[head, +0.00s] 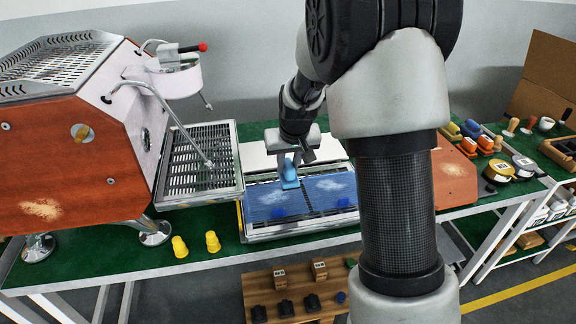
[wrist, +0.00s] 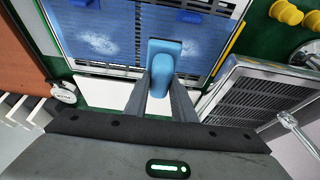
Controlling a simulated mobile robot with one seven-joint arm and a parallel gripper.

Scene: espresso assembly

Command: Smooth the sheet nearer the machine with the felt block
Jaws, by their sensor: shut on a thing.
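Two blue sheets lie side by side on a framed board on the green bench, each with a whitish patch. The sheet nearer the machine (head: 264,197) is on the left in the head view and on the right in the wrist view (wrist: 198,42). The other sheet (head: 333,190) lies beside it. My gripper (head: 290,158) is shut on the light blue felt block (head: 289,177), which also shows in the wrist view (wrist: 163,60). The block is at the far part of the nearer sheet, by the divide. Contact with the sheet cannot be told.
The espresso machine (head: 75,135) with its slatted drip tray (head: 200,165) stands close left of the board. Two yellow cups (head: 212,241) stand on the bench front. Stamps and tape rolls (head: 498,171) lie at the right. My arm hides part of the bench.

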